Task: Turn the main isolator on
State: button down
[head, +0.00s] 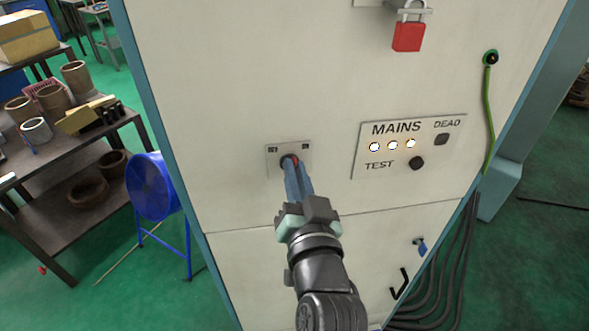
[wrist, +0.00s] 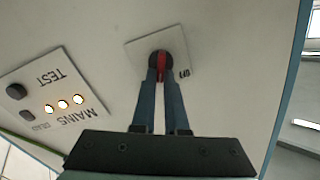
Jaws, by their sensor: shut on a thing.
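The main isolator is a small grey plate (head: 274,163) on the cream cabinet front, with small dark marks at its upper corners. In the wrist view the plate (wrist: 178,46) carries a round black base with a red handle (wrist: 162,66) standing across it. My gripper (head: 292,166) reaches up to the plate. In the wrist view its two blue fingers (wrist: 161,77) lie on either side of the red handle, shut on it. The handle looks about upright in the wrist view. The fingers hide most of it in the head view, and the plate's marks are too small to read surely.
A MAINS panel (head: 437,165) with three lit lamps, a TEST knob and a DEAD button sits to the right. A red padlock (head: 408,37) hangs above. A green cable (head: 488,115) runs down the right edge. A blue fan (head: 152,186) and laden shelves stand left.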

jog(key=shift+m, duration=0.5)
jog(key=c, duration=0.9)
grip_release()
jog(key=shift+c, duration=0.2)
jog(key=s+d+b, duration=0.2)
jog(key=s+b, duration=0.1)
jog(key=s, duration=0.9)
jog(key=shift+s, duration=0.4)
